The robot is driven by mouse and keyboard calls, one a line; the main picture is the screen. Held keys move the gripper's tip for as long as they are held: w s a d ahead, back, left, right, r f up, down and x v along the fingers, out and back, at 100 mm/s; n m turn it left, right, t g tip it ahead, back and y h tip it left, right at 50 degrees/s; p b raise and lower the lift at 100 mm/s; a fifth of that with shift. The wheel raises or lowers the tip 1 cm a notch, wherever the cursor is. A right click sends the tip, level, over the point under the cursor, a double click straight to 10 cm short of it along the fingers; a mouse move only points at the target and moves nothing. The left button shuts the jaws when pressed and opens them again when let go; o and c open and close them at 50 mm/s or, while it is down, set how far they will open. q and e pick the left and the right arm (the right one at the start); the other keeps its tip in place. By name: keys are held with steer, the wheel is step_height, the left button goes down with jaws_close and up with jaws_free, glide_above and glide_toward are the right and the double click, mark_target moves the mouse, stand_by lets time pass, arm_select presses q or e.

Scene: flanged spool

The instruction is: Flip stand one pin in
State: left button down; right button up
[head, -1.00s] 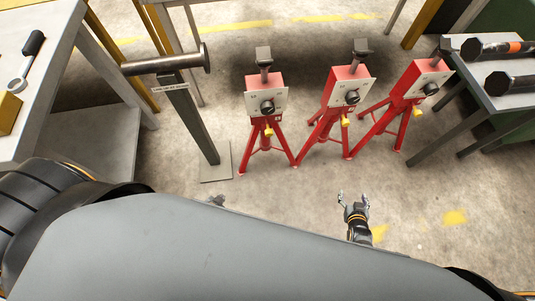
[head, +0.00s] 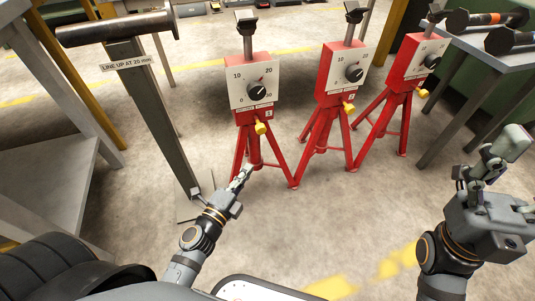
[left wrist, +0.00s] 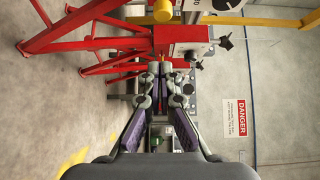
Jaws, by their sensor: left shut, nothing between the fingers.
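Three red tripod stands stand in a row in the head view. The leftmost stand (head: 240,112) has a white scale plate, a black knob (head: 257,91) and a yellow-handled pin (head: 260,127) below the plate. My left gripper (head: 243,174) is shut and empty, in front of this stand's legs and below the pin in the picture. I cannot tell whether it touches a leg. The left wrist view shows its closed fingertips (left wrist: 165,70) and red stand parts turned sideways. My right gripper (head: 490,165) is at the right, away from the stands; its jaw opening is unclear.
The middle stand (head: 333,107) and right stand (head: 398,80) have similar yellow handles. A grey post (head: 160,125) with a dark roller and a "LINE UP AT 20 mm" label stands left. A grey bench (head: 502,70) with dark cylindrical parts is right. Open floor lies in front.

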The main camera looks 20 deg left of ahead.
arm_select(q)
steer(key=shift+r, duration=0.15)
steer(key=p, duration=0.3)
glide_toward(265, 131)
steer(key=w+d, duration=0.2)
steer(key=d, duration=0.1)
steer(key=shift+w+a+b, duration=0.2)
steer(key=shift+w+a, duration=0.3)
steer(key=shift+w, duration=0.4)
steer(key=shift+w+a+b, duration=0.15)
steer(key=shift+w+a, duration=0.3)
steer(key=shift+w, duration=0.45)
